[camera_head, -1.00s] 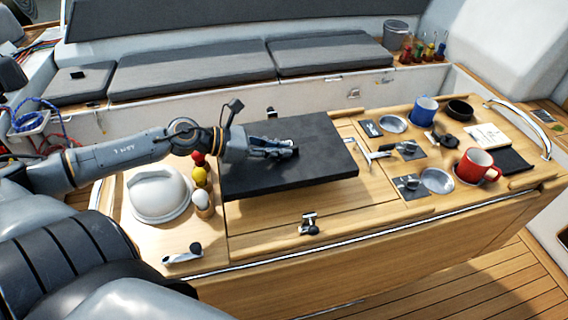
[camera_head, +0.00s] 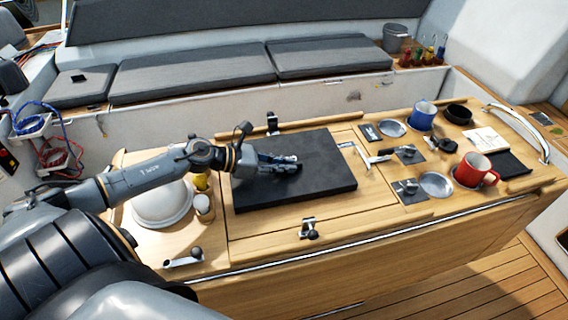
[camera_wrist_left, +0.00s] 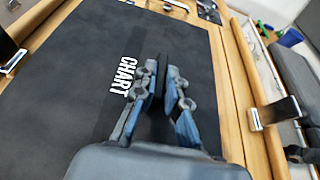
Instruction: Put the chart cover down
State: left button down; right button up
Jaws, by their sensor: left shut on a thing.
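The chart cover (camera_head: 318,180) is a flat black slab. It lies level on or very close to the wooden table top, between two metal latches. In the left wrist view the chart cover (camera_wrist_left: 75,75) shows white "CHART" lettering. My left gripper (camera_head: 294,160) is over the cover's middle, shut on its dark upright grip; the left gripper's fingers (camera_wrist_left: 164,72) flank that grip in the wrist view. Whether a thin gap is left under the cover, I cannot tell. My right gripper is not in view.
One latch (camera_head: 309,229) stands at the front edge, another (camera_head: 272,123) behind the cover. A white dome (camera_head: 160,203) is left of it, under my arm. A blue mug (camera_head: 422,114), a red mug (camera_head: 475,170) and metal fittings occupy the right side.

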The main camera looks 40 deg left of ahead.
pick_arm(q)
jog(key=shift+f, duration=0.2)
jog(key=c, duration=1.4)
grip_release()
jog(key=shift+r, duration=0.1)
jog(key=shift+r, duration=0.2)
jog(key=shift+s+a+f, duration=0.15)
jog(key=shift+s+a, duration=0.25)
jog(key=shift+s, duration=0.05)
jog(key=b+v, duration=0.1)
jog(key=v, duration=1)
